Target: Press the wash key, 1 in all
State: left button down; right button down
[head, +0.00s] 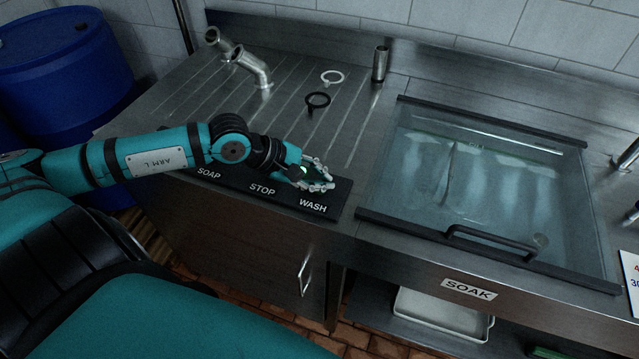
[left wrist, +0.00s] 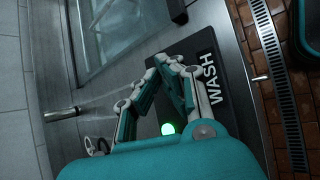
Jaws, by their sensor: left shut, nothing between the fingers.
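The black key panel (head: 272,199) lies along the front edge of the steel counter, with the labels SOAP, STOP and WASH. The WASH label (head: 313,205) is at its right end and also shows in the left wrist view (left wrist: 209,78). My left gripper (head: 328,184) is over the WASH end of the panel, shut and empty. In the left wrist view its fingertips (left wrist: 170,62) are over the panel beside the WASH lettering. The wash key itself is hidden by the fingers, and I cannot tell whether they touch it. My right gripper is not in view.
A soak basin with a clear lid and dark handle (head: 492,246) is right of the panel. Behind the panel are a black ring (head: 317,100), a white ring (head: 332,77), bent steel pipes (head: 252,66) and a steel cylinder (head: 380,64). A blue barrel (head: 62,75) stands left.

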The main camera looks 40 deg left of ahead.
pick_arm(q)
jog(key=shift+f, duration=0.15)
dwell(0.3)
jog(key=shift+r+p, duration=0.4)
jog(key=shift+r, duration=0.55)
jog(key=shift+r, duration=0.1)
jog(key=shift+r+p, duration=1.45)
jog(key=shift+r, duration=1)
